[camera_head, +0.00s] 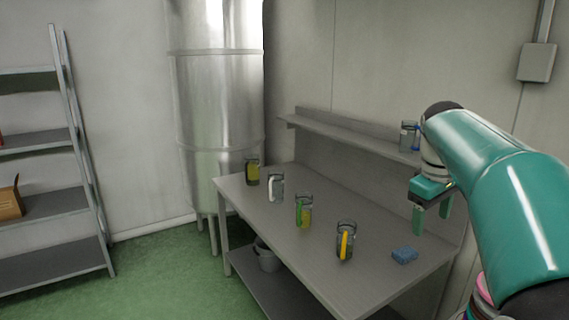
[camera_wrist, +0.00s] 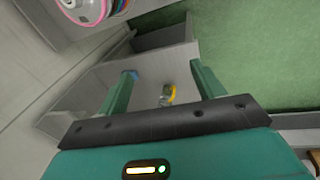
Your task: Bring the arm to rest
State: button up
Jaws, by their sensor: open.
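My gripper (camera_head: 432,222) is open and empty at the right in the head view. It hangs at the end of my teal bent arm, above the right end of the steel table (camera_head: 330,285), near the wall shelf. In the wrist view, my gripper (camera_wrist: 162,72) shows its two teal fingers spread apart. A glass jug with a yellow handle (camera_wrist: 168,95) shows beyond and between them, well apart from the fingers. The fingers touch nothing that I can see.
On the table stand jugs (camera_head: 346,242), (camera_head: 303,212), (camera_head: 276,187), (camera_head: 252,172) and a blue sponge (camera_head: 404,255). A jug (camera_head: 407,137) stands on the wall shelf (camera_head: 340,136) beside my arm. A steel tank (camera_head: 218,90) and rack (camera_head: 45,205) are left. Green floor is clear between.

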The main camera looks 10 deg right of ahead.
jog(key=s+a+f+m+t, duration=0.1)
jog(key=s+a, duration=0.3)
jog(key=a, duration=0.3)
jog(key=s+a+f+t, duration=0.1)
jog(key=s+a+f, duration=0.15)
jog(key=a, duration=0.45)
jog(key=s+a+f+m+t+y, duration=0.2)
jog(key=s+a+f, duration=0.7)
jog(key=s, duration=0.2)
jog(key=shift+s+f+m, duration=0.35)
jog(key=shift+s+m, duration=0.05)
